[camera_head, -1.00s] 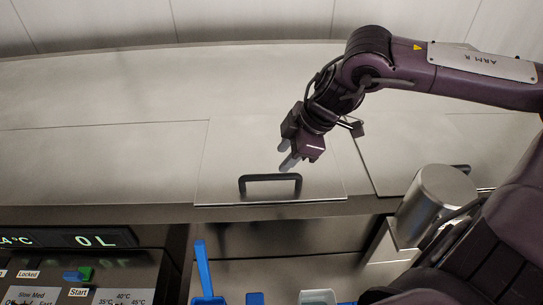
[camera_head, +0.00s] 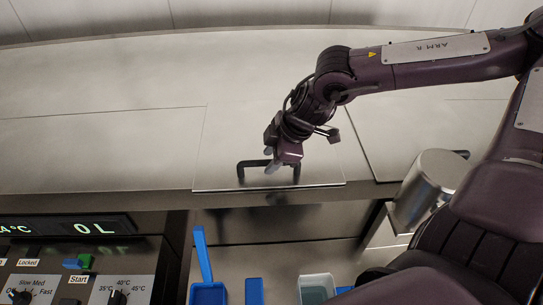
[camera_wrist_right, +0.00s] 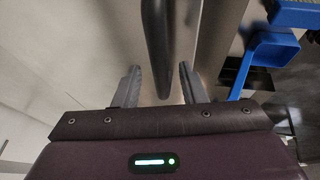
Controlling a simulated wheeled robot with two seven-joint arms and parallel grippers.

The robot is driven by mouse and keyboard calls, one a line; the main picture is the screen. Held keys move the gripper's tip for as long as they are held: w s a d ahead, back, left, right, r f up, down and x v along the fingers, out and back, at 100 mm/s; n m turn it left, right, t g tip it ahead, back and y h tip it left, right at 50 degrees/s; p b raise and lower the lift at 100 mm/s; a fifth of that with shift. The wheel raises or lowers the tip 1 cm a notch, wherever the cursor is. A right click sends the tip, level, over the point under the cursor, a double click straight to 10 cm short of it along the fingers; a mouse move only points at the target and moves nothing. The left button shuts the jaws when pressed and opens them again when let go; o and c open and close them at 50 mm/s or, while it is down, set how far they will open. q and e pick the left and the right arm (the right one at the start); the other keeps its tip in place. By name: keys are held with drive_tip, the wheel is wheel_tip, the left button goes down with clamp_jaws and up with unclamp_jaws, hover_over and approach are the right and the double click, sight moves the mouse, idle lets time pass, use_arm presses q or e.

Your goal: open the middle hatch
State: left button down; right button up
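The middle hatch (camera_head: 218,150) is a flat steel panel in the counter top. It lies shut, with a black bar handle (camera_head: 241,172) near its front edge. My right gripper (camera_head: 271,163) is at the handle, reaching down from the right, and hides part of the bar. In the right wrist view, the gripper (camera_wrist_right: 159,78) is open. The dark handle (camera_wrist_right: 157,40) lies between its two fingers, with a gap visible on each side. My left gripper is in neither view.
Another hatch (camera_head: 390,150) with a black handle lies to the right. A steel cylinder (camera_head: 430,185) stands at the front right. Below the counter edge are a blue scoop (camera_head: 207,290), a pale container (camera_head: 317,287) and a control panel (camera_head: 65,275) at left.

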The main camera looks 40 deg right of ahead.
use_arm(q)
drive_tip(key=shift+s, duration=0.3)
use_arm(e)
clamp_jaws()
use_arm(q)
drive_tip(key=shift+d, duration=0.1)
